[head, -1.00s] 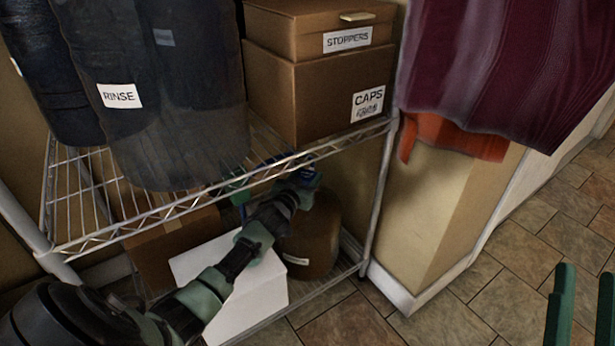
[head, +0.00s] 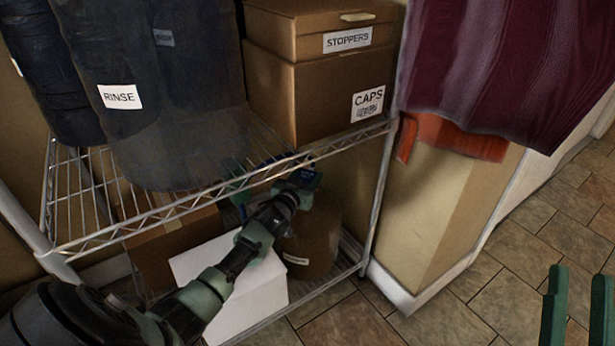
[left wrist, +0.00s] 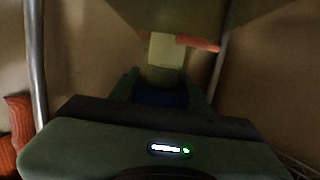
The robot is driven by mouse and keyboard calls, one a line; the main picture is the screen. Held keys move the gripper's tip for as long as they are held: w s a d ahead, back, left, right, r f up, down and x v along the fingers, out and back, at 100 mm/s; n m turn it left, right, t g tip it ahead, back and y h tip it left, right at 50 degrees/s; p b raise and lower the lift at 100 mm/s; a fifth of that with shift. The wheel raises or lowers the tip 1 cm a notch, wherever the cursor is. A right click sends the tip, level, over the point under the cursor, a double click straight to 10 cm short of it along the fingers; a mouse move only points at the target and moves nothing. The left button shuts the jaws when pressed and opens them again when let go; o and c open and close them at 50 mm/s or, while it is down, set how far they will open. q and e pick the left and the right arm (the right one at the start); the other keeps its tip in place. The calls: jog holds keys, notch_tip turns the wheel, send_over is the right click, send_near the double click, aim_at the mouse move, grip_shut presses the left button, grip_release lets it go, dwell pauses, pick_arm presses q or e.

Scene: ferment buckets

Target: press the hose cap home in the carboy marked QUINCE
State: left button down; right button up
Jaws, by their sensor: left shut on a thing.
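A brown carboy (head: 318,235) stands on the lower rack shelf. A strip of white label shows low on it, too small to read, and its neck is hidden behind my left arm and the upper shelf. My left gripper (head: 305,176) reaches in under the upper shelf, above the carboy. It is shut on a blue piece, apparently the hose cap (left wrist: 160,98), dark between the fingers in the left wrist view. Whether the cap touches the carboy's mouth is hidden. My right gripper (head: 578,305) is open and empty at the lower right, over the floor.
The wire upper shelf (head: 200,205) lies close above my left gripper, carrying dark RINSE buckets (head: 150,90) and STOPPERS and CAPS boxes (head: 315,90). A white box (head: 240,280) and a brown carton (head: 170,255) stand left of the carboy. A rack post (head: 378,200) is at right.

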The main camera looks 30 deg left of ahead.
jog(key=shift+w+f+g, duration=0.5)
jog(key=shift+f, duration=0.25)
dwell(1.2)
pick_arm(q)
jog(key=c, duration=0.6)
grip_release()
